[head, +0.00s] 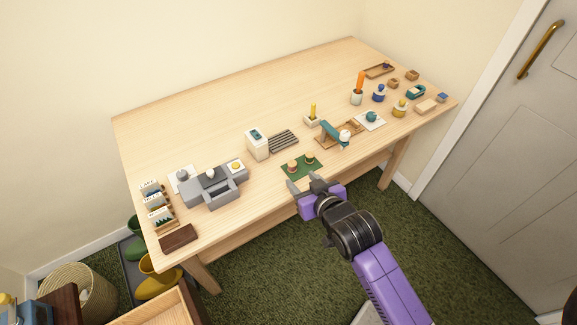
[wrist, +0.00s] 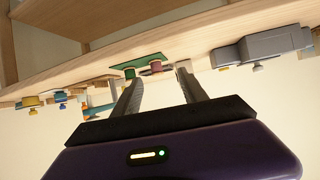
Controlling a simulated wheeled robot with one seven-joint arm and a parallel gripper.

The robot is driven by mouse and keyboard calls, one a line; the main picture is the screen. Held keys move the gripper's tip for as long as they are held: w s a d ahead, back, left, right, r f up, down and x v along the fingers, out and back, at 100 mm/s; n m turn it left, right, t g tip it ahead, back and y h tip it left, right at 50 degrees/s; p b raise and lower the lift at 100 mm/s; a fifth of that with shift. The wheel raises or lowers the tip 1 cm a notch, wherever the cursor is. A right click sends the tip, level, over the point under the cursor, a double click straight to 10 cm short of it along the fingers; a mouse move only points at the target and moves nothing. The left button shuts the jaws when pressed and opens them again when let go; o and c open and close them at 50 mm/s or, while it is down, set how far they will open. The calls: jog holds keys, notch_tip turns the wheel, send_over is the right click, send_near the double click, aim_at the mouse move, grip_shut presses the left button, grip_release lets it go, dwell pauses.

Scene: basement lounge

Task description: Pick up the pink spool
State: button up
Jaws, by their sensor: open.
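The pink spool (head: 292,166) stands on a small green mat (head: 301,173) near the table's front edge. A green spool with a tan top (head: 310,157) stands just right of it on the same mat. My gripper (head: 302,180) is open and empty at the front edge, close in front of the mat. In the wrist view, which is upside down, the pink spool (wrist: 155,67) shows between the two fingertips (wrist: 160,76), beyond them. The green spool (wrist: 129,72) shows beside the left finger there.
A grey machine (head: 213,185) stands to the left on the table (head: 220,110). A white box (head: 257,144) and dark slatted rack (head: 284,140) lie behind the mat. A wooden tray (head: 340,135) with a teal tool is to the right. The back of the table is clear.

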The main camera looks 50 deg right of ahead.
aim_at(293, 165)
jog(key=shift+w+d+r, duration=0.15)
jog(key=shift+w+d, duration=0.55)
jog(key=shift+d, duration=0.15)
jog(key=shift+m, duration=0.3)
jog(key=shift+x, duration=3.9)
jog(key=shift+w+r, duration=0.1)
grip_shut()
